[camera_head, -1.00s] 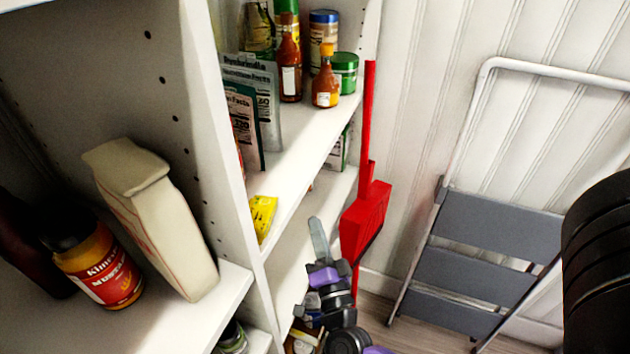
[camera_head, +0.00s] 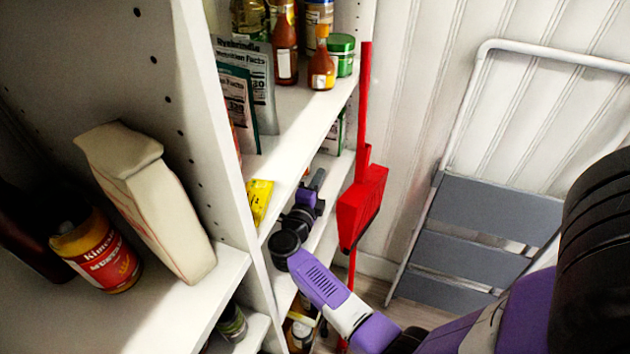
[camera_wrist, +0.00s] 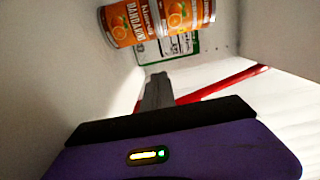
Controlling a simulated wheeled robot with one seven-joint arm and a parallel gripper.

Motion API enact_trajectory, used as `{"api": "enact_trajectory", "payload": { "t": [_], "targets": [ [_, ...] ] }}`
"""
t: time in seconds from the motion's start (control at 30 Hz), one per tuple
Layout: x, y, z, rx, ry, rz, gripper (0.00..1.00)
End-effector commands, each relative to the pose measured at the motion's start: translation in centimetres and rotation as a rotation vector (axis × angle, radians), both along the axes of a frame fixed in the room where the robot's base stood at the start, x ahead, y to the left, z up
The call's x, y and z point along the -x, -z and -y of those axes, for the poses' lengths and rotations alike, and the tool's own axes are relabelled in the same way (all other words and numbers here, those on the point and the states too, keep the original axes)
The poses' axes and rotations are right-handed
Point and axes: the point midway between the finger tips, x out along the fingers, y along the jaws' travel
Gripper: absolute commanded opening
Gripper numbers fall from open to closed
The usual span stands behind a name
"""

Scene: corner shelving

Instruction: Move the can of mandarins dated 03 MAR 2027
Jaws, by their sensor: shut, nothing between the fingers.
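Two orange cans of mandarins, a left one (camera_wrist: 121,23) and a right one (camera_wrist: 182,15), show at the top of the wrist view. They are side by side, and no date can be read on either. My gripper (camera_wrist: 157,78) points toward them from below in the wrist view, with its fingers together and empty, apart from the cans. In the head view my gripper (camera_head: 317,180) reaches into the lower shelf bay, beside the yellow packet.
A red dustpan (camera_head: 361,207) hangs at the shelf's right edge, close to my arm. A yellow packet (camera_head: 259,200) lies at the left of the bay. Sauce bottles (camera_head: 322,70) stand on the shelf above. A grey step ladder (camera_head: 470,230) leans on the wall.

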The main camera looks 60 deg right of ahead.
Motion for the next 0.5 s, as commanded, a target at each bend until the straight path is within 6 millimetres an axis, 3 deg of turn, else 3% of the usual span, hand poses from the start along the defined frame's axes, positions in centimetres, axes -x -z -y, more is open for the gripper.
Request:
{"api": "enact_trajectory", "payload": {
  "t": [0.3,0.5],
  "targets": [
    [-0.7,-0.1,6.3,0.0,0.003,0.001,0.0],
    [-3.3,-0.1,5.0,0.001,-0.002,0.0,0.0]
  ]
}}
